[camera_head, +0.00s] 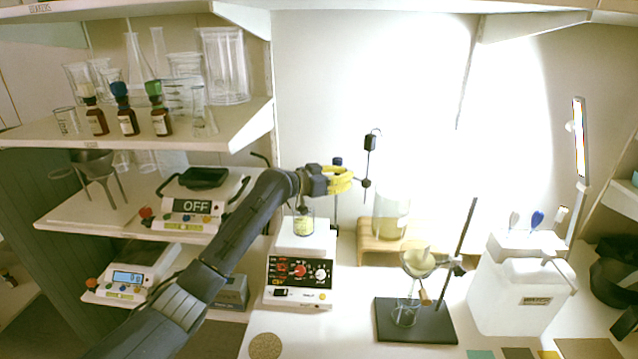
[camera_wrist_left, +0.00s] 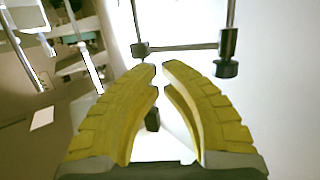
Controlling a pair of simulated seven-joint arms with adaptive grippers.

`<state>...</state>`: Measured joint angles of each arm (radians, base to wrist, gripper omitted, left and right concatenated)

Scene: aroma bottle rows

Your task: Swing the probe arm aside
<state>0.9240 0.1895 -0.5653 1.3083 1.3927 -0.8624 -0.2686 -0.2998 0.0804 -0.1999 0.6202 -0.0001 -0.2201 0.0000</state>
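A thin dark stand with a probe arm (camera_head: 369,157) stands behind the hotplate, just right of my left gripper. In the left wrist view, its horizontal bar (camera_wrist_left: 182,47) runs between two upright dark rods with black clamps, beyond the fingertips. My left gripper (camera_head: 351,179) has yellow curved fingers and reaches in above the hotplate. In the left wrist view the fingertips (camera_wrist_left: 158,69) are a narrow gap apart, with nothing clearly held between them. I cannot tell whether a finger touches the bar. My right gripper is out of view.
Shelves with glassware and bottles (camera_head: 128,122) are on the left.

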